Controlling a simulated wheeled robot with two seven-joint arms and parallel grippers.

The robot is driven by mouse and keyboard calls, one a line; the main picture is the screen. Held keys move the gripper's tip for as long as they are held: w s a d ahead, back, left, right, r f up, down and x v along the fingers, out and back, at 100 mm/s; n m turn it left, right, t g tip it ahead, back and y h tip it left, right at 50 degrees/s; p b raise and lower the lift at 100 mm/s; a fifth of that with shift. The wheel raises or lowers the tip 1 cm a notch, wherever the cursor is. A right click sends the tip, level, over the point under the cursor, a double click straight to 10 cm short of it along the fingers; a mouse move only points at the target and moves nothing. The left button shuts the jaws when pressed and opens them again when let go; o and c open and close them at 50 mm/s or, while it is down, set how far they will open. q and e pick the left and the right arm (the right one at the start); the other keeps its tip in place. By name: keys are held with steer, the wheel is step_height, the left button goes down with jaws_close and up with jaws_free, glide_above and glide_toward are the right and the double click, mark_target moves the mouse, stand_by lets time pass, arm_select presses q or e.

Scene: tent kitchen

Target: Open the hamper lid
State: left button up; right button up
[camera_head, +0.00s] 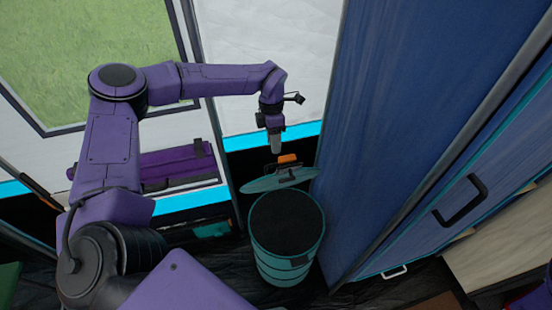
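The teal round hamper (283,265) stands on the dark floor below the middle of the picture, its dark inside showing. Its teal lid (262,184) stands raised at the hamper's far edge, seen at a slant, with the mouth uncovered. My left gripper (276,150) hangs pointing down just above and behind the raised lid. Its fingers look narrow and close together, and I cannot tell whether they are open or shut or touch the lid. My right gripper does not show.
A small orange item (287,158) shows just behind the lid. A purple bundle (170,165) lies left of the hamper, behind my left arm. Dark floor lies around the hamper's base.

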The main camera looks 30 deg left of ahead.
arm_select(q)
steer(key=f, duration=0.4)
steer(key=d+f, duration=0.1)
steer(key=f, duration=0.2)
steer(key=shift+s, duration=0.4)
steer(key=shift+r, duration=0.1)
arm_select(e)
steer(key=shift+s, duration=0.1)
arm_select(q)
steer(key=shift+c, duration=0.3)
jaws_close()
steer(key=w+a, duration=0.2)
steer(key=a, duration=0.1)
steer(key=shift+w+a+b, duration=0.15)
steer(key=shift+w+b, duration=0.2)
steer(key=shift+w, duration=0.05)
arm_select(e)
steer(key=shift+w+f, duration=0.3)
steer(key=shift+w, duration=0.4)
arm_select(q)
steer(key=shift+o, duration=0.3)
jaws_free()
